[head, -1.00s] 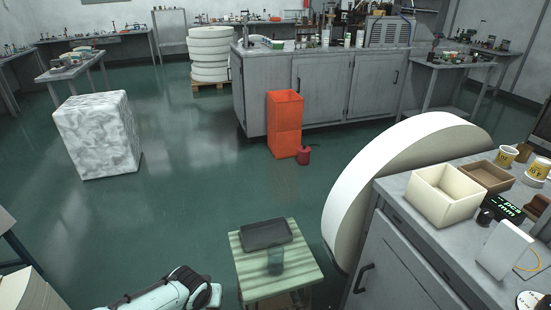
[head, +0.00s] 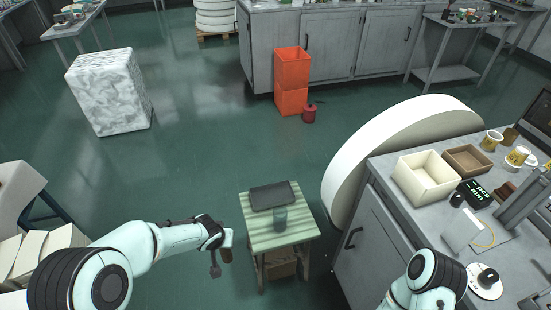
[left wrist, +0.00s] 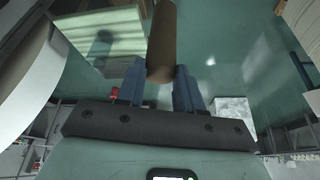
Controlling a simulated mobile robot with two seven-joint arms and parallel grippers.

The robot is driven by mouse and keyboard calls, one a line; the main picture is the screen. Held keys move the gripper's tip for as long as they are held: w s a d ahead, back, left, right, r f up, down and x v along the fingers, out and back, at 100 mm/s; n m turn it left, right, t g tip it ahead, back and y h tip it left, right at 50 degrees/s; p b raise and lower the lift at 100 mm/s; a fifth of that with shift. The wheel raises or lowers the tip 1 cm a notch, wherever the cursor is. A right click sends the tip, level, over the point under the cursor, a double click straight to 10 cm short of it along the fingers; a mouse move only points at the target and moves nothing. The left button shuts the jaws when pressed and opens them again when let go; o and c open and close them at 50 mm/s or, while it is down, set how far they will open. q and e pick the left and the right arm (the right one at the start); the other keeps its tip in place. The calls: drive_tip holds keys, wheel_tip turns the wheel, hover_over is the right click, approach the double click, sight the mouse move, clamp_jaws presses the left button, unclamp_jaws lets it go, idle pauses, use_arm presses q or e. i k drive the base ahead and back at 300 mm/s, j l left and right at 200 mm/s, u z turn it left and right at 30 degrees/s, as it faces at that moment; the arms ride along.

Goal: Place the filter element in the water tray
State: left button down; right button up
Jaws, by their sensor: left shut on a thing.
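The filter element (left wrist: 162,38) is a brown cylinder between the two blue fingers of my left gripper (left wrist: 158,68) in the left wrist view. In the head view its brown end (head: 227,243) shows beside the dark left gripper (head: 219,254), held in the air left of the small striped table. The water tray, a shallow dark tray (head: 262,197), lies on the back part of that table. The filter element is apart from the tray. My right arm shows at the lower right, but its gripper is not visible.
Orange crates (head: 292,80) stand farther back. The floor left of the table is open.

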sight(272, 197)
drive_tip(key=i+j, duration=0.3)
drive_tip(key=j, duration=0.15)
drive_tip(key=i+j+z, duration=0.4)
drive_tip(key=j+z, duration=0.15)
drive_tip(key=z, duration=1.3)
drive_tip(key=k+j, duration=0.05)
